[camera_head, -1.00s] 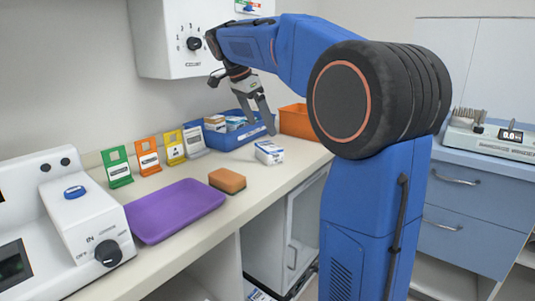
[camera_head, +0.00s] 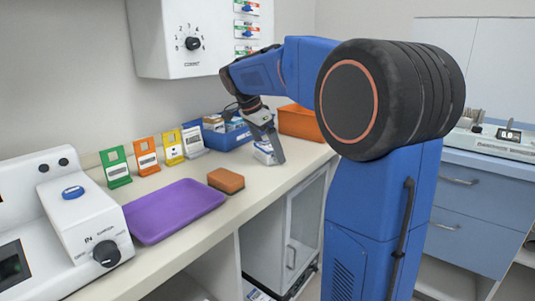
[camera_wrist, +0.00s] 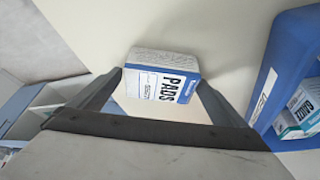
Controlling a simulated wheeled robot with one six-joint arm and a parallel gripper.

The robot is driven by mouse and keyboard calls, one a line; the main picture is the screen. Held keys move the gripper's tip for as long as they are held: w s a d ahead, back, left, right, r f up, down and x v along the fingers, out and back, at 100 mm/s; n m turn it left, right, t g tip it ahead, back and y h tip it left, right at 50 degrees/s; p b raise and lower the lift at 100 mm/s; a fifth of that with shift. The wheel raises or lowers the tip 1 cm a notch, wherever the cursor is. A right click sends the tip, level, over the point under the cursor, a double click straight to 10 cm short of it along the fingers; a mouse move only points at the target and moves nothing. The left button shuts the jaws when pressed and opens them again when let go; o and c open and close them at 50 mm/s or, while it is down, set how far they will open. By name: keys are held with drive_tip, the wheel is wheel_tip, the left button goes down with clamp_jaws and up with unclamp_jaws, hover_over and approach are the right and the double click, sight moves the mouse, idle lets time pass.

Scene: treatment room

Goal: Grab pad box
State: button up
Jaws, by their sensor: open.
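The pad box (camera_wrist: 160,78) is a small white and blue carton with "PADS" printed on it. It stands on the counter in front of the blue bin, and in the head view the box (camera_head: 264,153) is partly hidden by my gripper (camera_head: 276,148). In the wrist view my gripper (camera_wrist: 160,90) is open, with one finger on each side of the near part of the box. I cannot tell whether either finger touches it.
The blue bin (camera_head: 226,140) holds several cartons, one marked "GAUZE". An orange bin (camera_head: 300,123) stands at the back right. A brown sponge (camera_head: 226,180) and a purple tray (camera_head: 172,212) lie to the left. Several coloured cards line the wall.

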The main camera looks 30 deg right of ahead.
drive_tip(key=c, duration=1.2)
drive_tip(key=shift+o, duration=0.2)
drive_tip(key=shift+r, duration=0.1)
